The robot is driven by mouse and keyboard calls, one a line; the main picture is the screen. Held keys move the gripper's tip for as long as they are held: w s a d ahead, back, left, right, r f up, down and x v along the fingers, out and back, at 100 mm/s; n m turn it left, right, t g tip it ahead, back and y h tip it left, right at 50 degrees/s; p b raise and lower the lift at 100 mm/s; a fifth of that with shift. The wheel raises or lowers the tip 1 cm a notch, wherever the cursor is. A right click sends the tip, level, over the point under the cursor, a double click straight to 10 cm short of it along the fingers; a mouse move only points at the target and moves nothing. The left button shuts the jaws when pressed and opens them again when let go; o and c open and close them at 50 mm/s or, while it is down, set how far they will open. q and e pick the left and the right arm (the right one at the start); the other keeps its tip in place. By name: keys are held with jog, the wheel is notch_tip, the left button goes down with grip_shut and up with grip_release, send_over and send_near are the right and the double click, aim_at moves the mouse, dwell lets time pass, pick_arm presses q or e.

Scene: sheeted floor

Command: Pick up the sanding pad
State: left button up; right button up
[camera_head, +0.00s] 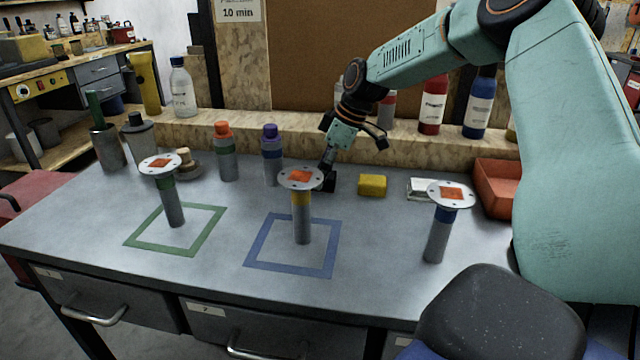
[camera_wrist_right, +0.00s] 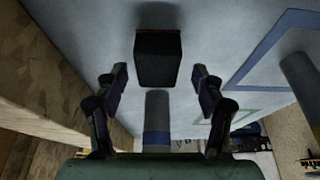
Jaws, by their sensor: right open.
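The sanding pad, a dark block (camera_wrist_right: 158,62) with a thin reddish edge, sits on the grey tabletop in the right wrist view. In the head view a small dark block (camera_head: 329,182) shows just behind the middle disc-topped stand, which hides part of it. My right gripper (camera_head: 328,165) points down at it from above. In the wrist view its two fingers (camera_wrist_right: 161,80) are apart, one to each side of the pad, with visible gaps and no contact seen. My left gripper is not in view.
The middle stand (camera_head: 302,215) with its round plate is close in front of the right gripper. A purple-capped bottle (camera_head: 271,160) stands to its left. A yellow block (camera_head: 372,185), a white block (camera_head: 421,188) and a red bin (camera_head: 497,190) lie to the right. A wooden ledge runs behind.

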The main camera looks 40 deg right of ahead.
jog(key=shift+s+d, duration=0.2)
jog(key=shift+d, duration=0.2)
jog(key=shift+c, duration=2)
jog(key=shift+w+a, duration=0.2)
jog(key=shift+a, duration=0.1)
jog(key=c, duration=0.4)
jog(key=shift+s+d, duration=0.2)
jog(key=shift+d, duration=0.05)
jog(key=c, duration=0.3)
jog(key=shift+w+a+r, duration=0.1)
jog(key=shift+r, duration=0.05)
jog(key=shift+c, duration=0.2)
notch_tip(320, 180, up, 10)
jog(key=p, duration=0.2)
jog(key=shift+p, duration=0.4)
